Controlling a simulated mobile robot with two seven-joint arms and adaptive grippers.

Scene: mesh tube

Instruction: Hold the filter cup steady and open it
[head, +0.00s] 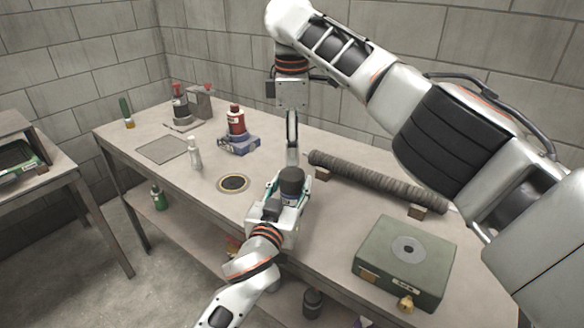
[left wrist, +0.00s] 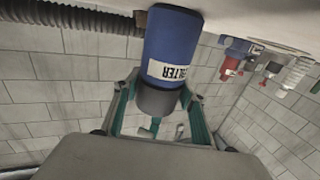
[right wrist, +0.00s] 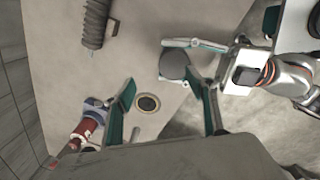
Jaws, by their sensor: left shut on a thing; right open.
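The filter cup is a blue upright cylinder with a white label and a grey lid. Its dark lid (head: 292,180) shows in the head view, and its blue body (left wrist: 172,45) appears upside down in the left wrist view. My left gripper (head: 287,197) is shut around the cup, with fingers on both sides. In the right wrist view the round grey lid (right wrist: 174,65) sits between the left gripper's fingers. My right gripper (head: 292,145) points down above the cup. Its two teal fingers (right wrist: 167,105) are apart and empty, and do not touch the lid.
A ribbed hose (head: 375,180) lies behind on small blocks. A green box (head: 405,262) stands at the right front. A ringed disc (head: 233,183), a white bottle (head: 194,155) and a red bottle (head: 236,120) on a blue base stand to the left.

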